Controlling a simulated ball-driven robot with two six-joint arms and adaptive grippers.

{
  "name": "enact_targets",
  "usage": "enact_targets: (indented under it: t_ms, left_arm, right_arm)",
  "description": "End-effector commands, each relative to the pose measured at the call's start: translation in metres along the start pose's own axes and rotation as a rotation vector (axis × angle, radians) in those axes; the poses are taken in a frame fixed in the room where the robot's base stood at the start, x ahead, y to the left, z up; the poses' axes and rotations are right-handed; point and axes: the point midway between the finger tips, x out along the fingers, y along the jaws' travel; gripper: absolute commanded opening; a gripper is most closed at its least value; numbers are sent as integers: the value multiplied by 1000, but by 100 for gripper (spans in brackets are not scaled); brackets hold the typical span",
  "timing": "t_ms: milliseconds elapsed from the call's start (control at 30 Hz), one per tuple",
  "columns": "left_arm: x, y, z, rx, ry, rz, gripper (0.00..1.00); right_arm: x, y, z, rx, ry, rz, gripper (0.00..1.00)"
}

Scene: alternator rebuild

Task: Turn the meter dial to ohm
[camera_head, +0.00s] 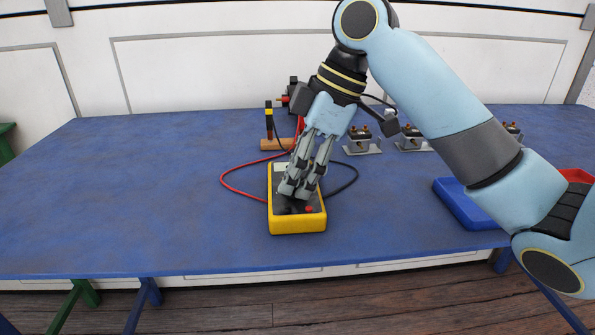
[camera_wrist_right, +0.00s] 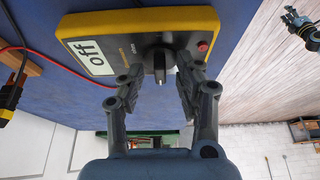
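The meter (camera_head: 298,224) is a yellow box with a dark face, lying on the blue table. In the right wrist view (camera_wrist_right: 129,12) its white display (camera_wrist_right: 88,57) reads "off". The dark dial knob (camera_wrist_right: 160,64) sits mid-face, its light pointer toward me. My right gripper (camera_head: 294,191) is over the meter face and hides the knob in the head view. In the wrist view its two fingers (camera_wrist_right: 158,92) stand open on either side of the knob, with a gap on each side. What appears to be my left gripper (camera_wrist_right: 303,25) shows small at the upper right there; its opening is unclear.
A red lead (camera_head: 238,189) and a black lead (camera_head: 352,176) loop beside the meter. A wooden probe stand (camera_head: 277,144) is behind it. Metal-based parts (camera_head: 362,147) stand at the back right, a blue tray (camera_head: 463,207) at the right. The table's left side is clear.

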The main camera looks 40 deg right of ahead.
Motion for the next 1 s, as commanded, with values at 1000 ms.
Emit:
enact_targets:
  t_ms: [1000]
  left_arm:
    - [-45,-4,-4,0,2,-1,40]
  right_arm:
    - [-6,-3,-3,186,0,73,0]
